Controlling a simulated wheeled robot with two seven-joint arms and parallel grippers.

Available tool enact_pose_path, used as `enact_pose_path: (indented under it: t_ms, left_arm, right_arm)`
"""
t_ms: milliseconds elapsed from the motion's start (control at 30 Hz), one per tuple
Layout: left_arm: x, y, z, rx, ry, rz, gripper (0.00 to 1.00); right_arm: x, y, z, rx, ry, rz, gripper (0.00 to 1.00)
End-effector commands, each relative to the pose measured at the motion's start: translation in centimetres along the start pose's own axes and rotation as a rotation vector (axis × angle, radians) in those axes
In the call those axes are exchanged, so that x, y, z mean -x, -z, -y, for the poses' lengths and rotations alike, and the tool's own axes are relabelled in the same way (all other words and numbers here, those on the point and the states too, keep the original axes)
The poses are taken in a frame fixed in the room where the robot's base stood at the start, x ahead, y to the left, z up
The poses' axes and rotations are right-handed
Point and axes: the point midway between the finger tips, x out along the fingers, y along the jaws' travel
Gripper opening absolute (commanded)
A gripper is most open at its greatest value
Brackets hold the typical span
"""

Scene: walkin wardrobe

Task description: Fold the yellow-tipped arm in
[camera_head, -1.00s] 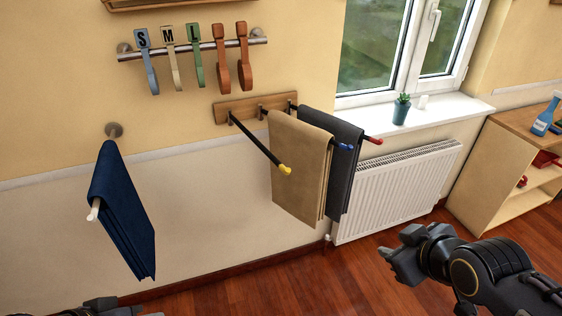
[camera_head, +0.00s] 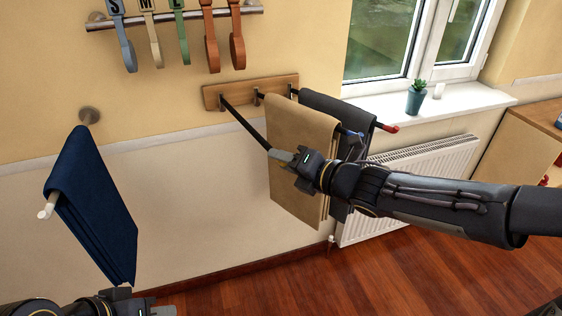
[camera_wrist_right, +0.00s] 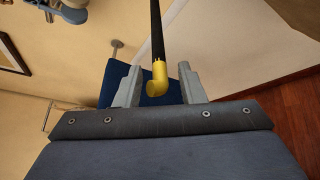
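The yellow-tipped arm (camera_head: 245,125) is a black rod that sticks out from the wooden wall rail (camera_head: 250,92), left of the tan cloth. Its yellow tip is hidden by my right gripper (camera_head: 280,156) in the head view. In the right wrist view the yellow tip (camera_wrist_right: 157,80) lies between the two fingers of the right gripper (camera_wrist_right: 160,88), with a gap visible on each side. The right gripper is open around the tip. My left gripper (camera_head: 135,304) shows only partly at the bottom left edge, and its fingers are not clear.
A tan cloth (camera_head: 285,190) and a dark grey cloth (camera_head: 335,105) hang on the blue-tipped and red-tipped arms. A navy cloth (camera_head: 90,200) hangs on a peg at left. A white radiator (camera_head: 430,170) stands under the window sill.

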Motion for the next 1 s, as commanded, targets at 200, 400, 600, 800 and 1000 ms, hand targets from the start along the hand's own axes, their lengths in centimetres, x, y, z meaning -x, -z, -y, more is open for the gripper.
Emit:
enact_pose_path:
  t_ms: [200,400,600,800,1000]
  left_arm:
    - [-0.16,-0.08,0.07,0.0,0.0,0.0,0.23]
    - [-0.15,-0.08,0.07,0.0,0.0,0.0,0.23]
    - [-0.15,-0.08,0.07,0.0,0.0,0.0,0.23]
    - [-0.17,-0.09,0.08,0.0,0.0,0.0,0.23]
    - [-0.46,-0.24,0.21,0.0,0.0,0.0,0.23]
  right_arm:
    - [-1.46,-0.01,0.02,-0.001,0.002,0.001,0.36]
    - [-1.49,-0.04,0.01,-0.002,0.002,0.001,0.36]
    - [-1.47,0.0,0.07,-0.002,0.003,0.001,0.14]
    - [-1.47,0.11,0.25,-0.003,0.007,-0.001,0.0]
    - [-1.62,0.4,0.41,-0.004,0.01,-0.003,0.0]
